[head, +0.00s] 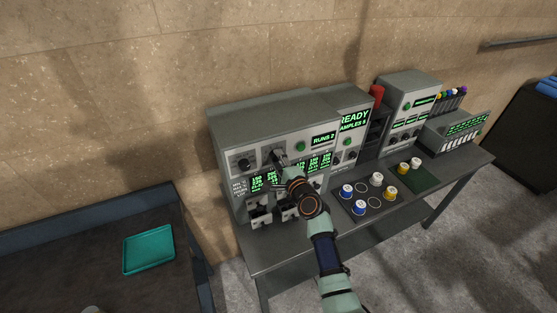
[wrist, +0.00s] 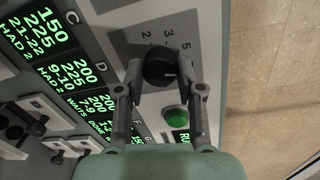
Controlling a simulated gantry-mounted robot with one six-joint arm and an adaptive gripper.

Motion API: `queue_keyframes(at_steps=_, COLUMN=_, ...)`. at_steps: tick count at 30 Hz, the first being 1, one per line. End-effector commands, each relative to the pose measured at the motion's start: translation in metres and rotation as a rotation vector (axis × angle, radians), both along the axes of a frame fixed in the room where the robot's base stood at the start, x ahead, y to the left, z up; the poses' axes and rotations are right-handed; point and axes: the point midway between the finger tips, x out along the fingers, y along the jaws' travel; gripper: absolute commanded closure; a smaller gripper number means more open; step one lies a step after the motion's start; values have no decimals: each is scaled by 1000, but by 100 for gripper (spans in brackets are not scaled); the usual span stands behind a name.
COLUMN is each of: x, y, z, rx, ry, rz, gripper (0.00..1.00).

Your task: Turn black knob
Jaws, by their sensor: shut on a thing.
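The black knob (wrist: 161,69) is on the grey panel of the press machine (head: 272,107), with numbers printed around it in the wrist view. My gripper (wrist: 162,72) is shut on this knob, one finger on each side of it. A pale mark shows on the knob's face. In the head view my gripper (head: 280,160) reaches the upper front of the machine and mostly covers the knob there. Another black knob (head: 243,164) sits to its left on the same panel.
A green button (wrist: 175,118) is close beside the held knob. Green-lettered displays (wrist: 93,85) fill the panel nearby. A tray with white, blue and yellow jars (head: 361,208) lies on the table right of my arm. A teal tray (head: 149,250) is on the left table.

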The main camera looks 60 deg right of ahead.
Motion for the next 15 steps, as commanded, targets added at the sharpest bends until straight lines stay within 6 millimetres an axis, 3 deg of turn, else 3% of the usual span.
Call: queue_keyframes(at_steps=15, x=0, y=0, z=1, rx=76, ry=-63, rz=-1, gripper=98)
